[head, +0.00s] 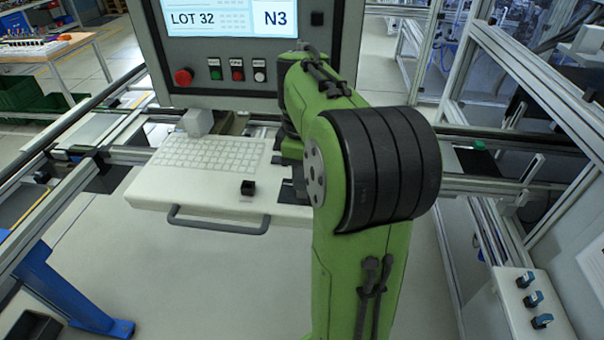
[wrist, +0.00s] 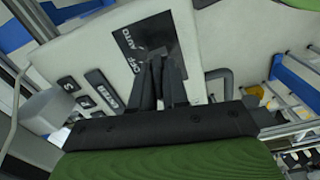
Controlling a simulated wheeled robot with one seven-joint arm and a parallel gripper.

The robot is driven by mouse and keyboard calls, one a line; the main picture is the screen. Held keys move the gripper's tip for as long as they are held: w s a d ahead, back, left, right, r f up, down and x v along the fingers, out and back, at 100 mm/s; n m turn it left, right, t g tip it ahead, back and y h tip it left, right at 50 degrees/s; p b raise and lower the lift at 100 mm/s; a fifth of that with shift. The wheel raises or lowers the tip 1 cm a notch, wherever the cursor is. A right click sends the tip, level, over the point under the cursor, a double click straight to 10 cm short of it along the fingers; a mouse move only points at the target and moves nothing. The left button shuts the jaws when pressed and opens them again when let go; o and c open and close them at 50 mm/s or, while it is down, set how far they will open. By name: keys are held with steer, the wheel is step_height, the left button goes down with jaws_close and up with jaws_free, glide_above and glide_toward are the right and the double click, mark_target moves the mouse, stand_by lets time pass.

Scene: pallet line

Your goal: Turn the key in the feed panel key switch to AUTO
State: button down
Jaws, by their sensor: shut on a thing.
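In the wrist view, a black label plate (wrist: 152,30) on the pale panel (wrist: 100,50) carries the words OFF and AUTO. My gripper (wrist: 160,72) has its dark fingers close together at the lower part of this plate, beside the word OFF. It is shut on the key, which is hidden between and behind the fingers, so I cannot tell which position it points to. In the head view, a strip of the dark plate (head: 288,192) shows beside my green arm, which hides the key switch and most of my gripper.
Behind stands a screen console (head: 225,60) with a red emergency button (head: 183,77). Metal rails flank both sides. Blue switches (head: 533,299) sit at lower right.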

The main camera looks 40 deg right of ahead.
steer(key=m, duration=0.4)
steer(key=shift+f+b, duration=0.15)
steer(key=shift+b, duration=0.25)
steer(key=m+b, duration=0.1)
steer(key=m, duration=0.2)
steer(key=shift+m, duration=0.3)
steer(key=c, duration=1.1)
jaws_free()
steer(key=shift+o, duration=0.5)
steer(key=o, duration=0.4)
steer(key=shift+o, duration=0.2)
steer(key=shift+r, duration=0.2)
steer(key=shift+r+p, duration=3.5)
steer(key=shift+p, duration=0.2)
